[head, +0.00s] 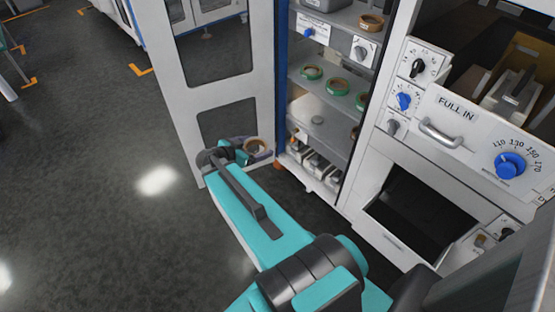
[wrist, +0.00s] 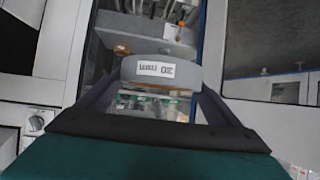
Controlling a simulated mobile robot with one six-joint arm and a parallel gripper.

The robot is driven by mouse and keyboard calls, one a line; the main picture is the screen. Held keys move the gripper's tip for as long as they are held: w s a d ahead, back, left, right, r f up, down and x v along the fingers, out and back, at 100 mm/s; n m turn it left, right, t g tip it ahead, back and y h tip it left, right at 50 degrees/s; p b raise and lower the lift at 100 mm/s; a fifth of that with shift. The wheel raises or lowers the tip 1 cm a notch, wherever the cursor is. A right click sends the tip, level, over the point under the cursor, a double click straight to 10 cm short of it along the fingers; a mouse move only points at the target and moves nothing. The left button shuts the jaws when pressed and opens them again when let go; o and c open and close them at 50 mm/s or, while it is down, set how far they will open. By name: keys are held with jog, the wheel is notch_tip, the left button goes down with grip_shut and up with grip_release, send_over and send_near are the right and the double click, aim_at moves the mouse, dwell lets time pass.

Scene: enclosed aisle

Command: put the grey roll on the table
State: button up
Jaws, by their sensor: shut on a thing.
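My gripper (head: 250,152) is at the end of my outstretched turquoise arm, in front of the open cabinet and close to its door. It is shut on the grey roll (wrist: 158,71), which shows a white printed label in the wrist view between the two dark fingers (wrist: 157,92). In the head view the roll (head: 257,147) is small, partly hidden by the gripper, and shows a tan inner ring. I cannot make out a table top in either view.
The cabinet's shelves (head: 325,110) hold green-edged rolls (head: 338,86), a tan roll (head: 371,22) and small boxes. The cabinet door (head: 220,80) stands open on the left. A panel with a blue knob (head: 509,165) is on the right. The floor (head: 100,190) at left is clear.

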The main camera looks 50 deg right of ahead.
jog(key=w+a+r+n+t+y, duration=0.5)
jog(key=w+a+r+n, duration=0.3)
jog(key=w+a+r, duration=0.3)
jog(key=w+a+r+n+t+y, duration=0.6)
jog(key=w+a+r+n, duration=0.3)
jog(key=a+r, duration=1)
jog(key=shift+w+a+r+y, duration=0.25)
jog(key=shift+w+a+y, duration=0.35)
jog(key=shift+w+a, duration=1.3)
jog(key=shift+s+a, duration=0.3)
jog(key=shift+a, duration=0.1)
